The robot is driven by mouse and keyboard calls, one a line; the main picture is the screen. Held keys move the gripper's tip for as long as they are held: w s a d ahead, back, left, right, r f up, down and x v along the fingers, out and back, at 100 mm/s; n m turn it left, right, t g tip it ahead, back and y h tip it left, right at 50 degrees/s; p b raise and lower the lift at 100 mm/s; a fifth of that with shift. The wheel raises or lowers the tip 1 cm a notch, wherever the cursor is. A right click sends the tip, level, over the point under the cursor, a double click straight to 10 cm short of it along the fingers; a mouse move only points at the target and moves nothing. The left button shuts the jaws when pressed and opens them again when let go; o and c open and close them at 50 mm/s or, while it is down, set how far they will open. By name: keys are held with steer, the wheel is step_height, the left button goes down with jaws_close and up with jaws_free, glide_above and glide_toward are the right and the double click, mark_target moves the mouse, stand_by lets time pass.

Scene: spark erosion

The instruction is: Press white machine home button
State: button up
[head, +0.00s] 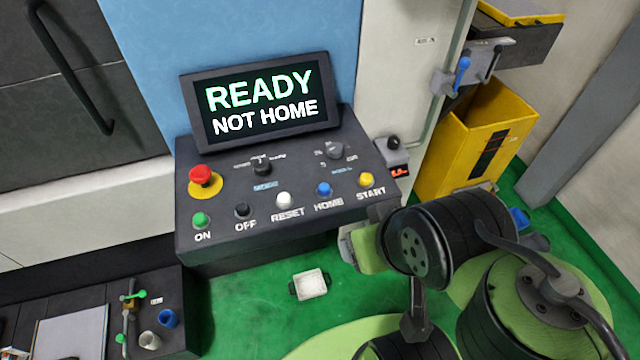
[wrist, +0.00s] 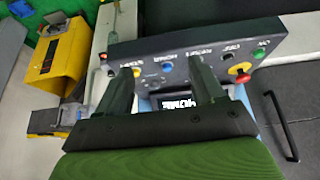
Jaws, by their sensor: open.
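The dark control panel (head: 235,232) juts from the machine, with a row of buttons along its front. The blue button (head: 324,189) sits above the HOME label, between the white RESET button (head: 284,200) and the yellow START button (head: 366,180). The screen (head: 262,103) reads "READY NOT HOME". In the wrist view the panel appears upside down. My gripper (wrist: 160,67) is open and empty, its two dark fingers apart and pointing toward the panel. The blue button (wrist: 167,68) appears between the fingers. I see no clear contact with it.
A red emergency knob (head: 201,175) on a yellow base, a green ON button (head: 201,220) and a black OFF button (head: 242,210) are on the panel's left. A yellow bin (head: 450,150) stands at the right. A small white-topped block (head: 310,284) lies below the panel.

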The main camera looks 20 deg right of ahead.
steer(key=shift+c, duration=0.3)
jaws_close()
stand_by(0.4)
stand_by(1.3)
